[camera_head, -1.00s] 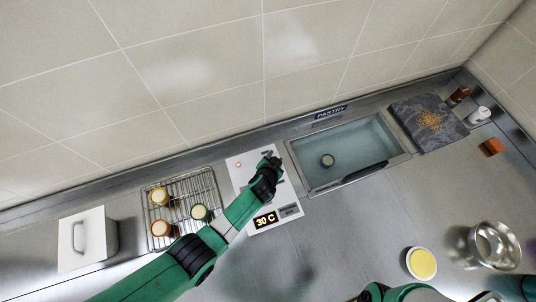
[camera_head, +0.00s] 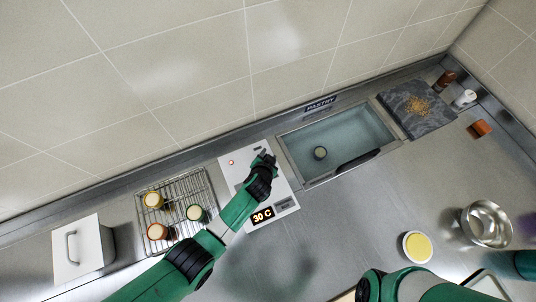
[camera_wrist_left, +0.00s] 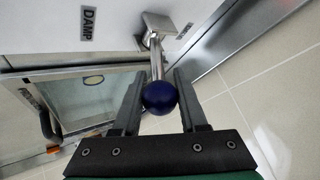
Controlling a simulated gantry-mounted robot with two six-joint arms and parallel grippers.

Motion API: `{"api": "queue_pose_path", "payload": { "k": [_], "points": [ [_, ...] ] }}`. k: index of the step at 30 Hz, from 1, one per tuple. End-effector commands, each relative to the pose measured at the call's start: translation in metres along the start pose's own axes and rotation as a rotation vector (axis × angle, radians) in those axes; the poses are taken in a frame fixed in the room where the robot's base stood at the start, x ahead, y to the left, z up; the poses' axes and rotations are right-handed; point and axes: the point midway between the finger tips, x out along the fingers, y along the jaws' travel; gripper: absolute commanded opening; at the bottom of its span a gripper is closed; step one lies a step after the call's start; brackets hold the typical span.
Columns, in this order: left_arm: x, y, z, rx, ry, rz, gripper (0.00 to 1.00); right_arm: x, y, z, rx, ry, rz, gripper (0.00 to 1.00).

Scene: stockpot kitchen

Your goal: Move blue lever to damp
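The blue lever (camera_wrist_left: 160,97) has a round blue knob on a metal stem that rises from a bracket on the white panel. In the left wrist view the knob lies between the two fingers of my left gripper (camera_wrist_left: 160,100). The fingers stand on either side with little or no gap, and firm contact does not show. The DAMP label (camera_wrist_left: 89,23) is on the panel left of the bracket. In the head view my left gripper (camera_head: 265,160) is over the white control panel (camera_head: 282,190), and the lever is hidden or too small there. My right gripper is outside the view.
A sink (camera_head: 341,137) with a small cup is right of the panel. A wire rack (camera_head: 180,183) with several jars and a white box (camera_head: 83,250) stand left. A yellow-filled dish (camera_head: 417,247) and a metal bowl (camera_head: 487,224) sit at the right. The counter between is clear.

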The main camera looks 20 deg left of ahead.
Motion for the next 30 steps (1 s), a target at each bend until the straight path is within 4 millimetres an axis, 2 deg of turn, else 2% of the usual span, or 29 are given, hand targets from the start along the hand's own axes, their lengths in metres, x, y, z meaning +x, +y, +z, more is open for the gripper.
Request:
{"api": "queue_pose_path", "payload": {
  "k": [1,4,5,13,16,20,30],
  "points": [
    [0.000,0.001,-0.001,0.000,0.001,0.002,0.51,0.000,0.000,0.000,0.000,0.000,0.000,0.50],
    [0.000,0.001,-0.001,0.000,0.001,0.001,0.69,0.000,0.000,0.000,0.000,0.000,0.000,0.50],
    [0.000,0.001,-0.001,0.000,0.001,0.001,0.71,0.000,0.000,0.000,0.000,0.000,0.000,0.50],
    [-0.001,0.000,-0.001,0.000,0.001,0.000,0.71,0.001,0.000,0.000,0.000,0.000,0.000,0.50],
    [-0.007,0.000,-0.001,0.001,0.000,0.000,0.71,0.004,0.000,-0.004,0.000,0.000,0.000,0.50],
    [-0.027,-0.001,-0.004,0.001,0.002,0.001,0.71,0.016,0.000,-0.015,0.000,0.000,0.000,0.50],
    [-0.098,-0.001,-0.004,0.002,0.002,0.002,0.71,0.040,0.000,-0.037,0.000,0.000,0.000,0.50]
  ]
}}
